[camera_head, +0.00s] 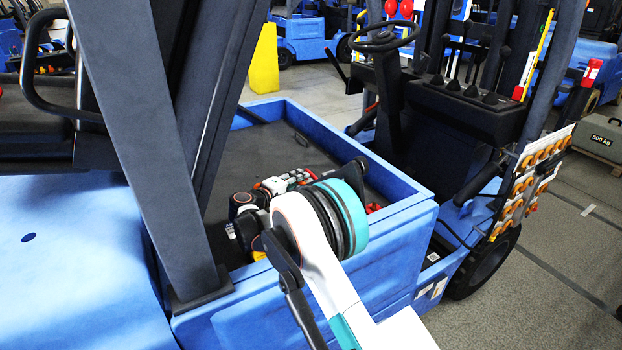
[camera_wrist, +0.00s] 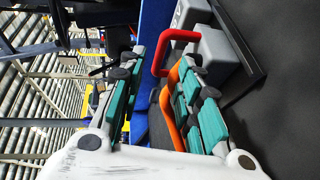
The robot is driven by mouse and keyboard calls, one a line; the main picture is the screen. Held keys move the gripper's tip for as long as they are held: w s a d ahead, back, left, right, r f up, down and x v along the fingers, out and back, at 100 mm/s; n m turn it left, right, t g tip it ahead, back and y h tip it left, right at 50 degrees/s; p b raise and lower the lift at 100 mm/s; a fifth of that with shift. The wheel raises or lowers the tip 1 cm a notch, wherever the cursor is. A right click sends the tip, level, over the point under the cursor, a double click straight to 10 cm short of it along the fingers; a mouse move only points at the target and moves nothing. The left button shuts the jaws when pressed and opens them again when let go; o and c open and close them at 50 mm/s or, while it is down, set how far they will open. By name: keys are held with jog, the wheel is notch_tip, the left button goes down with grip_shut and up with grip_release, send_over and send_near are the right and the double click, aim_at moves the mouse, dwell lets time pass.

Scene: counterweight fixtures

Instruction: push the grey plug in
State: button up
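In the wrist view, a grey plug (camera_wrist: 218,62) with a red loop handle (camera_wrist: 180,36) lies right of centre, beside a dark flat surface. A second grey block (camera_wrist: 191,14) sits just above it. An orange curved strip or handle (camera_wrist: 170,112) runs beside my right finger and is partly hidden by it. My gripper (camera_wrist: 163,62) has its teal-padded fingers spread apart, with nothing clasped between them. The right fingertip is close to the red handle and the plug; I cannot tell whether it touches. In the head view, my arm covers most of this area, and the plug cannot be made out clearly.
My arm reaches over the blue walled compartment (camera_head: 404,209) of a forklift. A dark slanted post (camera_head: 140,130) stands at left. The steering wheel (camera_head: 385,38) and black control console (camera_head: 468,100) are behind. A grey 500 kg weight (camera_head: 598,138) stands at far right.

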aim_at(312, 175)
jog(key=b+x, duration=0.1)
jog(key=x, duration=0.6)
jog(key=shift+w+d+f+b, duration=0.1)
jog(key=shift+w+d+b, duration=0.05)
jog(key=shift+w+b, duration=0.15)
grip_shut()
